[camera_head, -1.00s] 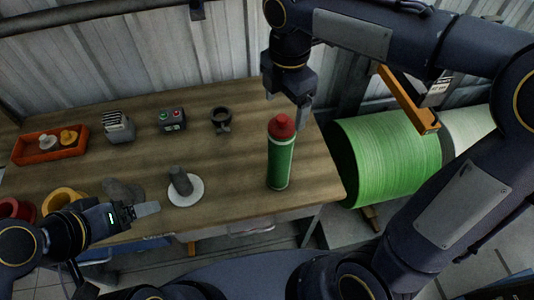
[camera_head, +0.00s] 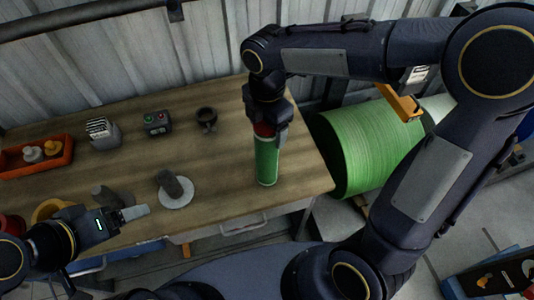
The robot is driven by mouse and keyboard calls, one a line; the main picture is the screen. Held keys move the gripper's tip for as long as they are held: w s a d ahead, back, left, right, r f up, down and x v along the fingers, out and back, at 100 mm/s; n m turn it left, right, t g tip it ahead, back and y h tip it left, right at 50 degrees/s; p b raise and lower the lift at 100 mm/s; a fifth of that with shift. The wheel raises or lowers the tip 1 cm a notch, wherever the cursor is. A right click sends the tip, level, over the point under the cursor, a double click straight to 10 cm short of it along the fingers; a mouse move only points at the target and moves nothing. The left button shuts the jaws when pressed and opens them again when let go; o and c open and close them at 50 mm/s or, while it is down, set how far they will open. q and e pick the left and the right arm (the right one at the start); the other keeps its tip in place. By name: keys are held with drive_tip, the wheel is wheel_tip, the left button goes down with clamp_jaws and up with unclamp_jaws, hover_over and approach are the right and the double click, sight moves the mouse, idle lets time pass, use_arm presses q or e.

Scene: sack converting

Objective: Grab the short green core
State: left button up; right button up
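A green cylinder (camera_head: 267,160) with a pale band near its base and a red top stands upright near the right end of the wooden table (camera_head: 225,178). It is the only green core-like thing on the table. My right gripper (camera_head: 268,132) is over its top, pointing down, with a finger beside the red part. The gripper hides most of the red top, and I cannot tell whether the fingers touch it or have closed. My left gripper (camera_head: 135,212) is low at the table's front left, away from the green cylinder; its finger gap does not show clearly.
A large green roll (camera_head: 360,150) lies right of the table, by a yellow-orange bar (camera_head: 400,102). A dark grey piece on a white disc (camera_head: 176,196) is left of the cylinder. An orange tray (camera_head: 40,168), a switch box (camera_head: 157,122) and a dark ring-shaped holder (camera_head: 206,118) stand farther back.

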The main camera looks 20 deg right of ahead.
drive_tip(key=c, duration=1.4)
drive_tip(key=shift+r, duration=0.2)
